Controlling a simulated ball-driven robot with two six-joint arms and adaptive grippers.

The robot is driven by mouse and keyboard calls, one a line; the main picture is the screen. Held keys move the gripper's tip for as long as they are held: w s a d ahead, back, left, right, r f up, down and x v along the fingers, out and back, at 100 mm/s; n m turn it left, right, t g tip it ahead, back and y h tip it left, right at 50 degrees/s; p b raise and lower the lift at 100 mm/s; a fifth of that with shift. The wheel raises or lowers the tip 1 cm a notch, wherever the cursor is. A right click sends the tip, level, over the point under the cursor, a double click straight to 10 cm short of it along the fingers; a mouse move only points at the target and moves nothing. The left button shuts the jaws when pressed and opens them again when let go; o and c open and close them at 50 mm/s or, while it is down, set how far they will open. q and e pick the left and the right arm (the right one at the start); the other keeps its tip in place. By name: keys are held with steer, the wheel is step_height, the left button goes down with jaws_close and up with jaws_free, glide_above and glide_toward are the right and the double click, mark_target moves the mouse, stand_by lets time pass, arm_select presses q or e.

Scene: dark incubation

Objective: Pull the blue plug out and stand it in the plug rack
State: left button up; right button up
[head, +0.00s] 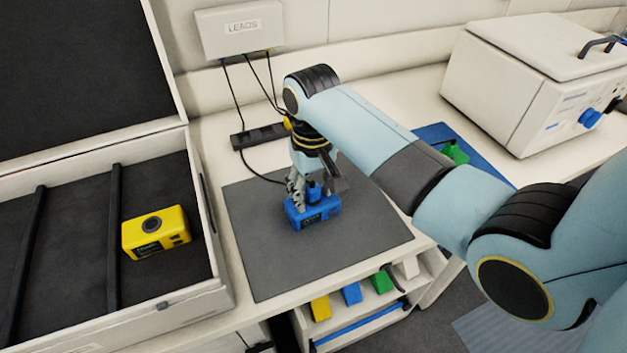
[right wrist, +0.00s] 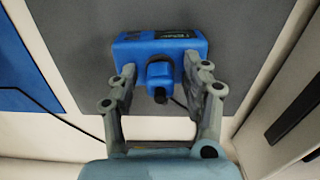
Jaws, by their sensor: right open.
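The blue plug (head: 314,190) sits upright in the top of a blue device (head: 325,214) on the dark grey mat. In the right wrist view the plug (right wrist: 159,75) stands out from the device (right wrist: 205,42), with a dark cable at its end. My right gripper (head: 313,183) is open above the device. In the wrist view its fingers (right wrist: 159,70) are on either side of the plug, with gaps beside it. A black slotted strip (head: 250,138), apparently the plug rack, lies below the LEADS box, with a yellow plug (head: 288,122) at its right end. My left gripper is out of view.
An open case (head: 215,268) with a yellow device (head: 170,240) is at left. A green device (head: 456,153) is on a blue mat (head: 431,131). A white machine (head: 500,90) stands at back right. The grey mat (head: 270,265) is clear in front.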

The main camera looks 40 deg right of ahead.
mark_target(313, 182)
steer(key=shift+p, duration=0.3)
stand_by(0.7)
jaws_close()
steer(key=shift+r, duration=0.15)
steer(key=shift+r, duration=2.9)
